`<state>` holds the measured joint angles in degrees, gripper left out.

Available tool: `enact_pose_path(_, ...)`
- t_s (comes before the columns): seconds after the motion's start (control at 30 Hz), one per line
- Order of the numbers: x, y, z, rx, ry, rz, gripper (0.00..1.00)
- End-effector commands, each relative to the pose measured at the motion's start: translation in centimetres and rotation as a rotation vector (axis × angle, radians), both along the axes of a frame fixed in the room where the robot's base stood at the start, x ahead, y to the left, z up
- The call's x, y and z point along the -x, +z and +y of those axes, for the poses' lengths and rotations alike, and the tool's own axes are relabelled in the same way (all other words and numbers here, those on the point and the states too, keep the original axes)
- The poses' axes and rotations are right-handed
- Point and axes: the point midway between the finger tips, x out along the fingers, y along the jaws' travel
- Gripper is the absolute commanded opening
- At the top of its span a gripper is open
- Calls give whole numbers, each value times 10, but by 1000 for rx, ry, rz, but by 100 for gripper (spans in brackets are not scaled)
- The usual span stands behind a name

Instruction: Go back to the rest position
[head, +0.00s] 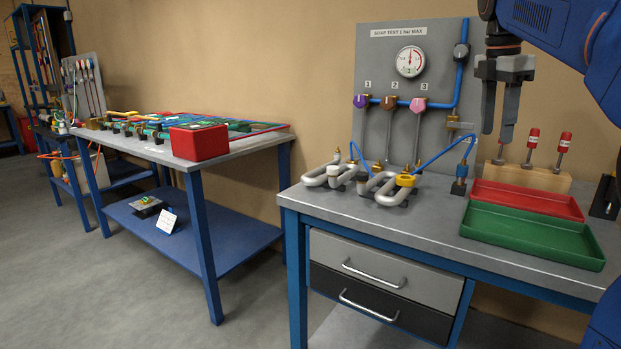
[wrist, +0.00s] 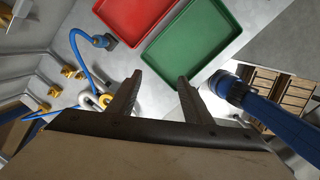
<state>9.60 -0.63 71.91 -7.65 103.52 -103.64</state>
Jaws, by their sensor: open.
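My gripper (head: 499,108) hangs at the upper right of the head view, fingers pointing down, in front of the grey test panel's right edge and above the bench. Its two fingers are apart with nothing between them. In the wrist view the open fingers (wrist: 158,92) point toward the bench top, with the green tray (wrist: 198,42) and the red tray (wrist: 132,14) beyond them. My blue arm fills the upper right corner of the head view.
The bench (head: 345,204) holds silver serpentine coils (head: 378,186), a green tray (head: 530,236), a red tray (head: 527,198) and a wooden block (head: 530,178) with red-topped tools. The test panel (head: 440,90) stands behind. A second bench (head: 236,150) with a red box (head: 199,142) is left, across open floor.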

Motion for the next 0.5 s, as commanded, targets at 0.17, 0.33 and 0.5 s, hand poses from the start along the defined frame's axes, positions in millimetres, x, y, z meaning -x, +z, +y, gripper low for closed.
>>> enact_pose_path(0.17,19,-15,12,-13,-104,-41,46)
enact_pose_path(0.33,46,-41,28,-40,-258,-100,46)
enact_pose_path(0.5,85,-83,48,-89,-472,-175,46)
